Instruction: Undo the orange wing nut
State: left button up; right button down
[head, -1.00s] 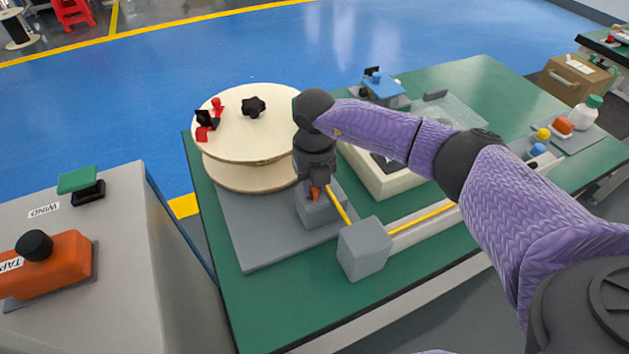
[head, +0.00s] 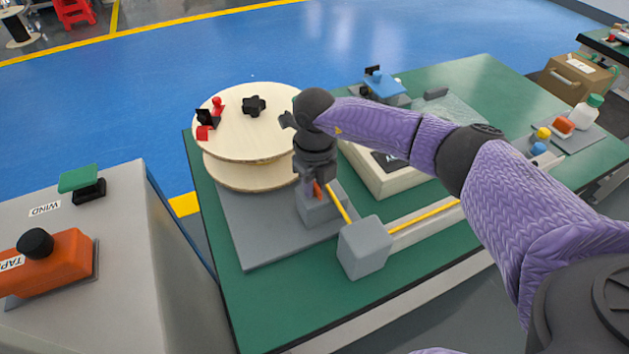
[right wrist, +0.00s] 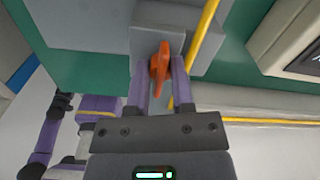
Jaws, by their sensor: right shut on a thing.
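The orange wing nut (head: 317,189) sits on top of a small grey block (head: 318,211) on the grey plate. In the right wrist view the wing nut (right wrist: 160,63) stands between the two fingers of my right gripper (right wrist: 160,80), which is shut on it. In the head view my right gripper (head: 315,180) points straight down from above and covers part of the nut. A yellow cable (head: 338,202) runs right beside the nut. My left gripper is not in view.
A second grey block (head: 364,248) stands in front, with the cable passing on to the right. A wooden spool (head: 250,120) stands at the back left. A console (head: 110,250) stands at the left.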

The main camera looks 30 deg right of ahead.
aim_at(315, 183)
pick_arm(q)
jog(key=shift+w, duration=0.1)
pick_arm(e)
jog(key=shift+c, duration=2.4)
grip_release()
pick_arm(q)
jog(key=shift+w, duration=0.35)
pick_arm(e)
jog(key=shift+r, duration=0.1)
notch_tip(315, 183, up, 9)
jog(key=p, duration=0.2)
jog(key=shift+p, duration=0.4)
jog(key=shift+r, duration=0.4)
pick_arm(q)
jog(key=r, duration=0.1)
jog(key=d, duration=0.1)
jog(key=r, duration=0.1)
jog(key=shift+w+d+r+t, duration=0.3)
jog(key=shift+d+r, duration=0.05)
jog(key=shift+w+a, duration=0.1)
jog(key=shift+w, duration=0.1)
